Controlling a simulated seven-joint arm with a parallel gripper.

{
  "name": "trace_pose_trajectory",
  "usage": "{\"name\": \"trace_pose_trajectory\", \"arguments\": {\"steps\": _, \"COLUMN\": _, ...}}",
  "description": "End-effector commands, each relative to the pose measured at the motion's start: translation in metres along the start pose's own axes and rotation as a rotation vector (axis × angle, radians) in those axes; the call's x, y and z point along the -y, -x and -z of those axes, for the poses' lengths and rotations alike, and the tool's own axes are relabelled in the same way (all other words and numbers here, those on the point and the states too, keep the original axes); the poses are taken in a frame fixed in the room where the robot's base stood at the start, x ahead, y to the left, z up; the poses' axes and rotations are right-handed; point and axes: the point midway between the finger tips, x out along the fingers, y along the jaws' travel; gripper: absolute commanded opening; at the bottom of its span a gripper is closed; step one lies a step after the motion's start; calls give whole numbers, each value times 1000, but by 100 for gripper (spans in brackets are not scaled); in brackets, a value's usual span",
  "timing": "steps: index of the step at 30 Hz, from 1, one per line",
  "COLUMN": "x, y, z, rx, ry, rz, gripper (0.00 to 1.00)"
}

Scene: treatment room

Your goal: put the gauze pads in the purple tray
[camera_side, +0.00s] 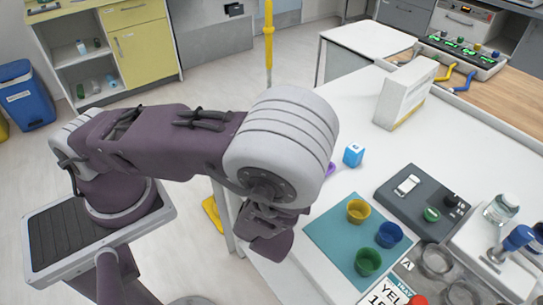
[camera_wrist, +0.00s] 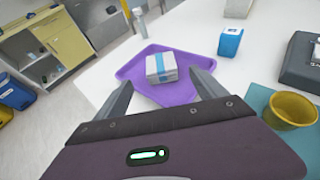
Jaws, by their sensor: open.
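The gauze pads (camera_wrist: 161,69), a white block-shaped pack with a light blue band, rest on the purple tray (camera_wrist: 180,95) in the wrist view, inside its rim. In the side view only a sliver of the purple tray (camera_side: 331,169) shows behind my arm, and the gauze pads are hidden. My gripper (camera_wrist: 162,80) is open, with one finger on each side of the pads in the picture. A gap shows between the pads and both fingers, so it holds nothing. In the side view my gripper (camera_side: 263,232) points down by the table's edge, partly covered by my wrist.
A blue box (camera_side: 353,154) stands beside the tray. A teal mat (camera_side: 322,229) with yellow, blue and green cups lies to the right, near a dark grey device (camera_side: 415,197). A white box (camera_side: 404,92) stands farther back. White tabletop between them is clear.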

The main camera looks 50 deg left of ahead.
Motion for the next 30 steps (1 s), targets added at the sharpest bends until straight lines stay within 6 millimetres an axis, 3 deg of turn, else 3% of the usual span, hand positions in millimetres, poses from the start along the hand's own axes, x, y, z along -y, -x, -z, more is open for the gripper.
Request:
{"name": "trace_pose_trajectory", "arguments": {"steps": 4, "x": 6, "y": 2, "z": 2, "rx": -66, "ry": 86, "rz": -1, "gripper": 81}}
{"name": "trace_pose_trajectory", "arguments": {"steps": 8, "x": 41, "y": 24, "z": 2, "rx": -403, "ry": 539, "rz": -25, "gripper": 81}}
{"name": "trace_pose_trajectory", "arguments": {"steps": 11, "x": 74, "y": 64, "z": -31, "rx": -736, "ry": 983, "rz": -96, "gripper": 81}}
{"name": "trace_pose_trajectory", "arguments": {"steps": 14, "x": 82, "y": 110, "z": -91, "rx": -1020, "ry": 1356, "rz": -212, "gripper": 81}}
{"name": "trace_pose_trajectory", "arguments": {"steps": 17, "x": 51, "y": 153, "z": -153, "rx": -1201, "ry": 1637, "rz": -369, "gripper": 81}}
{"name": "trace_pose_trajectory", "arguments": {"steps": 18, "x": 28, "y": 167, "z": -171, "rx": -1225, "ry": 1732, "rz": -441, "gripper": 81}}
{"name": "trace_pose_trajectory", "arguments": {"steps": 20, "x": -11, "y": 181, "z": -190, "rx": -1206, "ry": 1867, "rz": -548, "gripper": 81}}
{"name": "trace_pose_trajectory", "arguments": {"steps": 24, "x": -97, "y": 193, "z": -199, "rx": -990, "ry": 2159, "rz": -744, "gripper": 81}}
{"name": "trace_pose_trajectory", "arguments": {"steps": 27, "x": -135, "y": 193, "z": -197, "rx": -837, "ry": 2300, "rz": -814, "gripper": 81}}
{"name": "trace_pose_trajectory", "arguments": {"steps": 30, "x": -150, "y": 194, "z": -195, "rx": -768, "ry": 2358, "rz": -843, "gripper": 81}}
